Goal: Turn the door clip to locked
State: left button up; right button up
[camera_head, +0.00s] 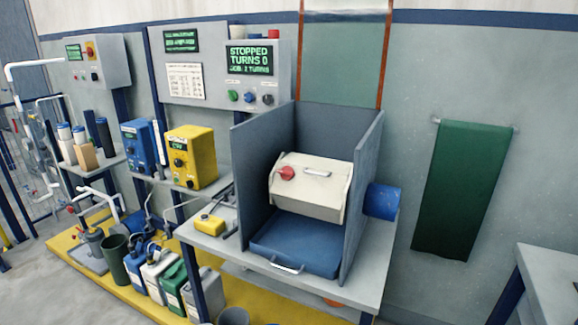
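A cream box-shaped drum (305,197) sits inside a grey-blue three-sided booth (262,165) on the table. A red round knob or clip (287,173) is on its upper left face; I cannot tell from here whether it is locked. A small pale handle (317,174) lies to the right of it on the lid, which looks closed. Neither of my grippers shows in this view.
A blue tray (295,246) with a metal handle lies below the drum. A blue cylinder (382,201) sticks out on the right. A screen (249,60) reads "STOPPED TURNS 0". The booth's side walls flank the drum; its front is open.

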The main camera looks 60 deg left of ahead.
aim_at(287, 172)
jog(key=u, duration=0.55)
jog(key=i, duration=0.7)
jog(key=u, duration=0.65)
